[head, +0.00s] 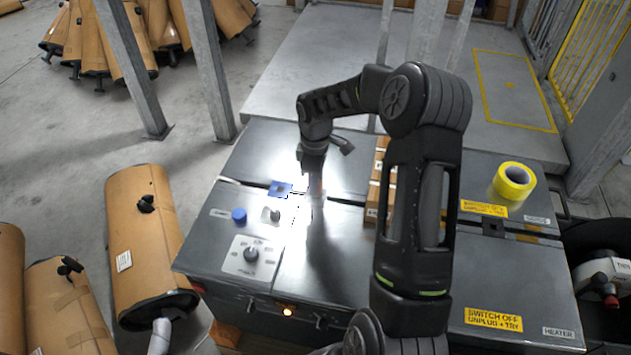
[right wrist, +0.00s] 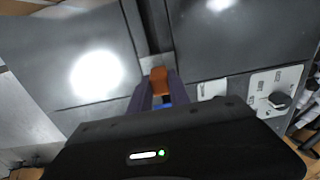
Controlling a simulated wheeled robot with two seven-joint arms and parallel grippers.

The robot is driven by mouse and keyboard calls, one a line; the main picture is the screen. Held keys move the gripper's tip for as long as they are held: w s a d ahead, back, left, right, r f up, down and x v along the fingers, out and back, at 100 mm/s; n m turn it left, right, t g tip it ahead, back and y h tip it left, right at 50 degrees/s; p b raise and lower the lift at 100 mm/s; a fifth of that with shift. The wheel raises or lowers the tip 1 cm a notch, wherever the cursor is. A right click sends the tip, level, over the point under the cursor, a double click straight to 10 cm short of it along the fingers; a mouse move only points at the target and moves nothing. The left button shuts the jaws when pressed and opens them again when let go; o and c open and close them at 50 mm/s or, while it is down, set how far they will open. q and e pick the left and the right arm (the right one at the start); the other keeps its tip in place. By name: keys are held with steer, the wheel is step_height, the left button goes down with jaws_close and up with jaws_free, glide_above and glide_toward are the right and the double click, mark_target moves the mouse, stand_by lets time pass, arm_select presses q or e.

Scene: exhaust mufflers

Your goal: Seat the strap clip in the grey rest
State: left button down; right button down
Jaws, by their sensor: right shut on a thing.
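My right gripper (head: 314,194) reaches down over the grey metal cabinet top, in a patch of bright glare. In the right wrist view its fingers (right wrist: 158,92) are closed on an orange piece, which I take to be the strap clip (right wrist: 159,76). A light grey bracket-like part (right wrist: 154,62) lies just beyond the clip at a dark seam, possibly the grey rest. I cannot tell whether the clip touches it. In the head view the glare hides the clip and rest. My left gripper is not in view.
The cabinet top (head: 335,265) carries a dial plate (head: 250,256), a blue button (head: 239,215), a blue square (head: 281,188), brown boxes (head: 374,195) and a yellow tape roll (head: 513,181). The front cabinet top is mostly clear.

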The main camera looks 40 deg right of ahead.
steer(key=shift+f+b, duration=0.3)
steer(key=shift+f, duration=0.15)
stand_by(0.4)
steer(key=c, duration=1.1)
jaws_free()
steer(key=shift+c, duration=0.2)
steer(key=shift+r, duration=0.1)
steer(key=shift+r, duration=3.85)
